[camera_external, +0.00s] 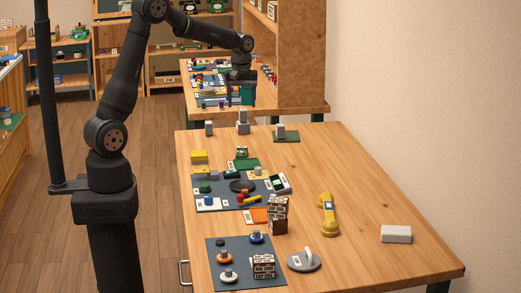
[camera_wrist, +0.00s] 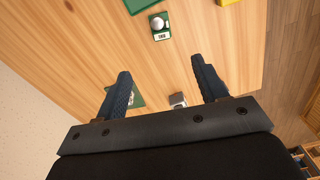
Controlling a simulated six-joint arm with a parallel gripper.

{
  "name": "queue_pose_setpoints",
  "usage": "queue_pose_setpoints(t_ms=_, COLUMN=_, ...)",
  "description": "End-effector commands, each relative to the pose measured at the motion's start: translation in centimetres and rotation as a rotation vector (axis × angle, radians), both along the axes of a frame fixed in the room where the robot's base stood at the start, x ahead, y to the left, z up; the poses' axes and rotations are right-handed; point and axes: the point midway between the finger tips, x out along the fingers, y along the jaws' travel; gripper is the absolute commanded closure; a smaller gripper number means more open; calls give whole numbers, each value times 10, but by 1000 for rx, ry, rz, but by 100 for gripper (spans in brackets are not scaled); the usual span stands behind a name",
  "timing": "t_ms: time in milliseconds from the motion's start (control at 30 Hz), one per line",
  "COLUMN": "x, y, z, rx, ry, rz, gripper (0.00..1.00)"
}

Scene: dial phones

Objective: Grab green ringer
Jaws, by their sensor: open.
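A small green ringer (camera_wrist: 159,33) with a pale dome and a white label lies on the wood in the upper middle of the wrist view. In the external view it appears to be the small green piece (camera_external: 242,152) at the far part of the table, just behind a green mat (camera_external: 246,164). My gripper (camera_external: 240,103) points down beyond the table's far edge in the external picture, raised and apart from the ringer. In the wrist view, my gripper (camera_wrist: 160,68) has its two dark blue fingers wide apart, with nothing held between them.
Grey blocks (camera_external: 242,127) stand near the far edge; one block (camera_wrist: 178,99) shows between the fingers. A green pad (camera_external: 291,137) bears another block. A yellow block (camera_external: 199,156) lies left of the ringer. Phone parts crowd the left side; the table's right middle is mostly clear.

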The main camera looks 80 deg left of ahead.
Motion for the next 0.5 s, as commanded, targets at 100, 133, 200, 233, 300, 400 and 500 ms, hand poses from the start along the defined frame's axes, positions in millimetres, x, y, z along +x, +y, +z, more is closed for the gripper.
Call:
queue_pose_setpoints(t_ms=100, x=0, y=-1, z=-19, rx=0, ry=0, rz=-42, gripper=35)
queue_pose_setpoints(t_ms=133, x=0, y=-1, z=-23, rx=0, ry=0, rz=-43, gripper=35)
queue_pose_setpoints(t_ms=200, x=0, y=-1, z=-34, rx=-1, ry=1, rz=-42, gripper=35)
queue_pose_setpoints(t_ms=233, x=-1, y=-1, z=-41, rx=-1, ry=2, rz=-42, gripper=35)
queue_pose_setpoints(t_ms=300, x=-1, y=-1, z=-56, rx=-2, ry=2, rz=-41, gripper=35)
queue_pose_setpoints(t_ms=400, x=-1, y=-1, z=-78, rx=-2, ry=2, rz=-41, gripper=35)
queue_pose_setpoints(t_ms=500, x=-1, y=-1, z=-100, rx=-1, ry=1, rz=-40, gripper=35)
